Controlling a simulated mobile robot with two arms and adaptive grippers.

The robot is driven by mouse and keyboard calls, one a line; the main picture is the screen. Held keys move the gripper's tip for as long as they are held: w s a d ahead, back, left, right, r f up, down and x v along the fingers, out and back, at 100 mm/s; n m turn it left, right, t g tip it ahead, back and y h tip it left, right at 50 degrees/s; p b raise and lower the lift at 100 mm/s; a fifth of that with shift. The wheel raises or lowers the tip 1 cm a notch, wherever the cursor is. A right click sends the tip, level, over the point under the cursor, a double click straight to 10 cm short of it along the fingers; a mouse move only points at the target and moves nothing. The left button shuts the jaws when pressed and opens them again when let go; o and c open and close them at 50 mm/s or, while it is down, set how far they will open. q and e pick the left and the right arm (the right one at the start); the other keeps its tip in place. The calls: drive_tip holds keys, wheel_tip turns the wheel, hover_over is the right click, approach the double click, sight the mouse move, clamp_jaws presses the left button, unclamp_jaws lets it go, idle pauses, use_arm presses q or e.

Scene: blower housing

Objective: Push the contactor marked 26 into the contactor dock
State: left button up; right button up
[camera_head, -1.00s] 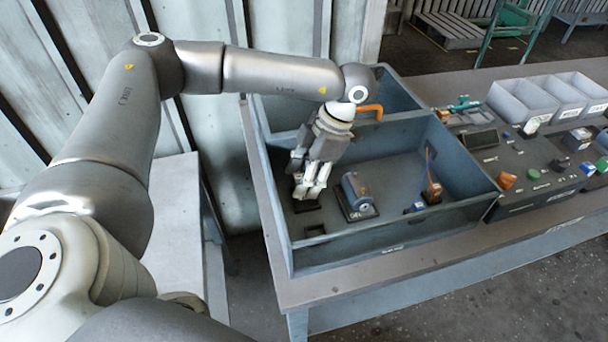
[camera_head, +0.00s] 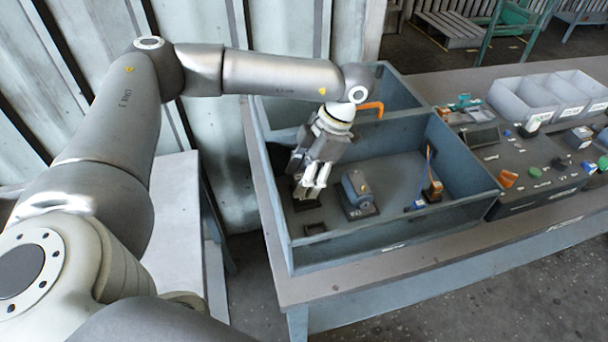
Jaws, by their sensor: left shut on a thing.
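My left gripper (camera_head: 312,190) reaches down into the blue-grey housing (camera_head: 390,236), at its left side. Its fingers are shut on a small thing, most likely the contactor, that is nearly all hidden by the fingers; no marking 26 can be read. Just under the fingertips lies a dark square base (camera_head: 308,204), which may be the contactor dock. I cannot tell how far the held thing sits in it. My right gripper is not in view.
A blue-grey motor-like part (camera_head: 356,190) stands close right of the fingers. A dark empty square (camera_head: 315,229) lies nearer the front wall. Housing walls surround the gripper. Grey bins (camera_head: 522,101) stand outside.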

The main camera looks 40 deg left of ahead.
use_arm(q)
drive_tip(key=shift+f+b, duration=0.65)
drive_tip(key=shift+f, duration=0.25)
drive_tip(key=o, duration=1)
drive_tip(key=shift+o, duration=0.2)
drive_tip(key=v, duration=1.2)
drive_tip(key=shift+s, duration=0.1)
